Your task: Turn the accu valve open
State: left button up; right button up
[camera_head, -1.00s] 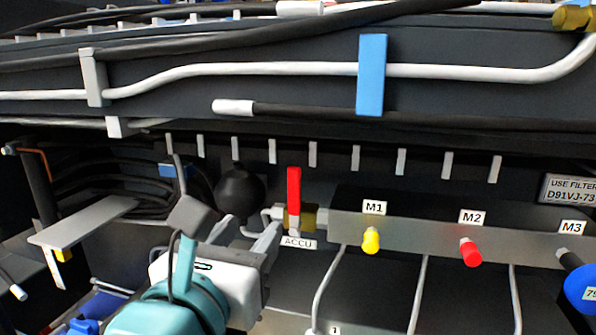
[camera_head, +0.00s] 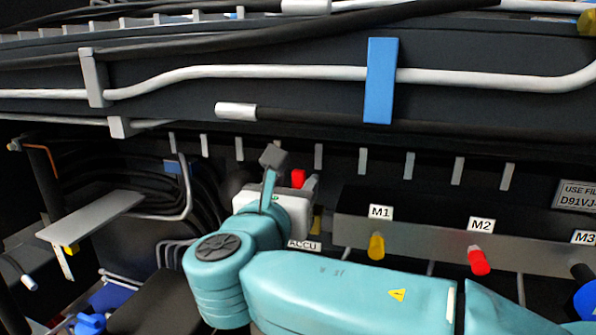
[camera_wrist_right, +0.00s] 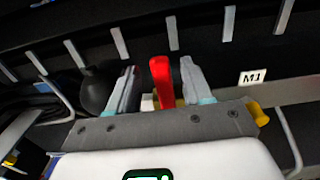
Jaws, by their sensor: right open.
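The red handle of the accu valve (camera_head: 298,178) stands upright behind my right gripper in the head view, with only its top showing. In the right wrist view the red handle (camera_wrist_right: 161,82) stands between the two fingers of my right gripper (camera_wrist_right: 158,88). The fingers are open, one on each side of the handle, with gaps visible. In the head view my right gripper (camera_head: 292,185) is mostly hidden by its own wrist. The ACCU label (camera_head: 304,245) is partly covered by my arm. My left gripper is not in view.
A grey manifold bar with M1 (camera_head: 380,212), M2 (camera_head: 480,225) and M3 labels runs to the right. It carries a yellow cap (camera_head: 376,246) and a red cap (camera_head: 478,261). A black ball (camera_wrist_right: 98,92) is left of the fingers. Pipes and a beam run above.

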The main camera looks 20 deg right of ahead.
aim_at(298, 181)
jog(key=x, duration=0.3)
jog(key=shift+w+d+f, duration=0.15)
jog(key=shift+f, duration=0.05)
jog(key=shift+s+r, duration=0.15)
jog(key=shift+s, duration=0.15)
jog(key=shift+w, duration=0.15)
jog(key=c, duration=0.9)
grip_shut()
